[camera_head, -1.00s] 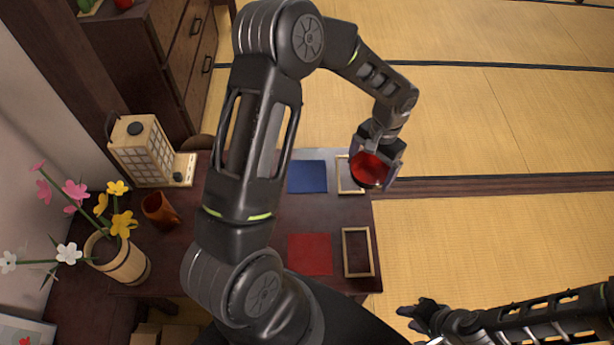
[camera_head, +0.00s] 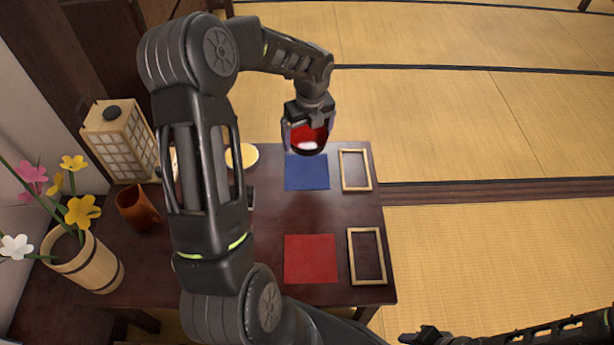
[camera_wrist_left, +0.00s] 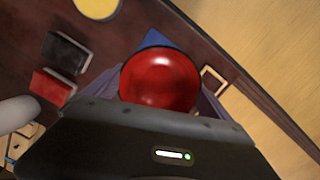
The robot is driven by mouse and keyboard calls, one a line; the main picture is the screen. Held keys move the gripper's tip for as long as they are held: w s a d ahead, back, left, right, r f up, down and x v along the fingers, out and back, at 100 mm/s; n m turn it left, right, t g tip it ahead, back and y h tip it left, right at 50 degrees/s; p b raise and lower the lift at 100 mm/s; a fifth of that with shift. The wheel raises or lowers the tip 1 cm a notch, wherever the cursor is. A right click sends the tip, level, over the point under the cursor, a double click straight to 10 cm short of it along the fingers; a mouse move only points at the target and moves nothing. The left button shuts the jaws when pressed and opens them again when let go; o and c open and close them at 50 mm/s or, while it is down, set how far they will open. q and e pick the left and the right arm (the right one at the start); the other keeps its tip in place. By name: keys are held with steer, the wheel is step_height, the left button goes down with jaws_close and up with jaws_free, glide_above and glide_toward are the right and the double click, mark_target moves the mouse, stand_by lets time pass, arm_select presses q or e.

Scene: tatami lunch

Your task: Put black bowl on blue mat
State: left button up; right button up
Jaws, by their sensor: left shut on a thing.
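The black bowl (camera_head: 308,137) has a red glossy inside and is held in my left gripper (camera_head: 306,128), which is shut on it. In the head view the bowl is at the far edge of the blue mat (camera_head: 307,176) and covers part of that edge. It looks to be above the table; the exact height is hard to tell. In the left wrist view the bowl's red inside (camera_wrist_left: 160,80) fills the middle, with a blue corner of the mat (camera_wrist_left: 158,38) behind it. My right gripper (camera_head: 425,336) is at the bottom edge; its jaws are unclear.
A red mat (camera_head: 310,259) lies nearer on the dark table (camera_head: 345,215). Two wooden frames (camera_head: 355,170) (camera_head: 367,256) lie at the right. A yellow plate (camera_head: 243,156), brown cup (camera_head: 137,208), lantern (camera_head: 118,140) and flower bucket (camera_head: 85,260) stand at the left.

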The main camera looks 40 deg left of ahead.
mark_target(307, 145)
stand_by(0.3)
arm_select(q)
steer(key=shift+f+b, duration=0.75)
steer(key=shift+f, duration=2.35)
steer(key=shift+f+b, duration=0.5)
steer(key=shift+f, duration=1.35)
steer(key=shift+f, duration=0.1)
steer(key=o, duration=1)
steer(key=shift+f, duration=0.1)
steer(key=shift+o, duration=0.5)
